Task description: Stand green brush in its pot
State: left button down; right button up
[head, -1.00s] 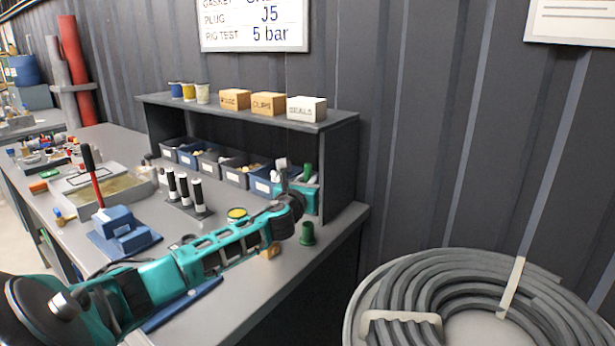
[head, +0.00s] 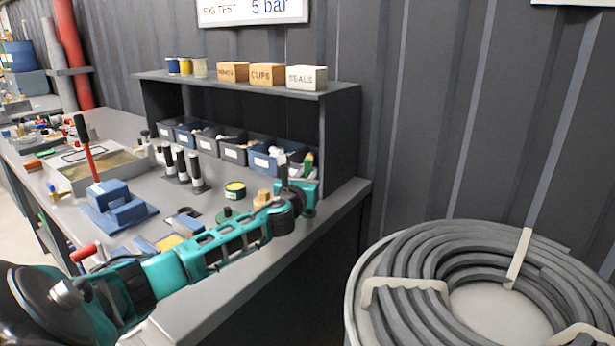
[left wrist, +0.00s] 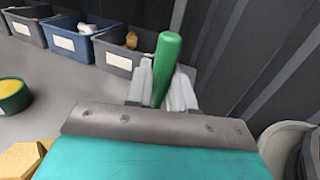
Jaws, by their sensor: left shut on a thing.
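The green brush (head: 308,161) is held in my left gripper (head: 297,170) near the right end of the workbench. In the left wrist view its green handle (left wrist: 166,62) stands up between the two pale fingers of my left gripper (left wrist: 160,88), which are shut on it. The brush's lower end is hidden. The green pot (head: 309,212) is at the bench's right edge, mostly hidden behind my left wrist. My gripper is above or close to it; I cannot tell whether the brush touches it or is inside it. My right gripper is not in view.
A shelf unit (head: 342,140) with bins (head: 233,151) stands behind my gripper. Black-and-white bottles (head: 182,165) stand farther left. A large hose coil (head: 450,290) lies to the right, beyond the bench.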

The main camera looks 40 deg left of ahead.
pick_arm(q)
jog(key=shift+f, duration=0.15)
jog(key=c, duration=0.9)
grip_release()
jog(key=shift+p+v, duration=0.6)
jog(key=shift+v, duration=5.9)
